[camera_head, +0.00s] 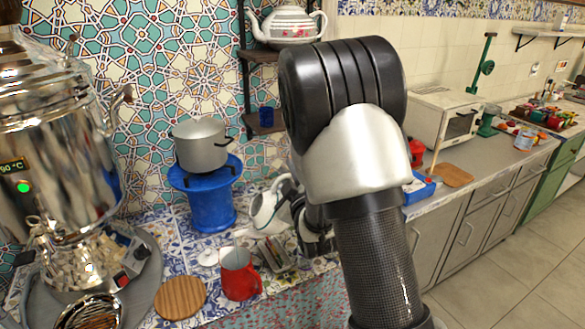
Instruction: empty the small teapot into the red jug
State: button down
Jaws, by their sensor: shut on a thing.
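The small white teapot (265,211) is in the middle of the head view, held above the counter and tilted. Its spout points down and left, with the tip just above the mouth of the red jug (240,281) in the picture. I cannot tell whether liquid flows. The red jug stands upright on the tiled counter. My gripper (297,207) is at the right side of the teapot, shut on it near its handle. My arm hides much of the gripper, and the fingertips are hard to make out.
A large samovar (62,150) stands at left. A grey pot (201,146) sits on a blue stand (212,208). A round wooden board (180,297) and a small white lid-like thing (208,257) lie near the jug. A patterned teapot (287,25) is on the shelf above.

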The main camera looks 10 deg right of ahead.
jog(key=shift+a+r+n, duration=0.65)
jog(key=shift+a+r, duration=0.2)
jog(key=shift+a, duration=0.15)
jog(key=shift+a+r+n, duration=0.65)
jog(key=shift+a+r, duration=0.15)
jog(key=shift+a, duration=0.2)
jog(key=a+r+n+p, duration=0.2)
jog(key=a+n, duration=0.4)
jog(key=a, duration=0.6)
jog(key=shift+s+r+n, duration=0.3)
jog(key=shift+r, duration=0.3)
jog(key=shift+a, duration=0.1)
dwell(2.4)
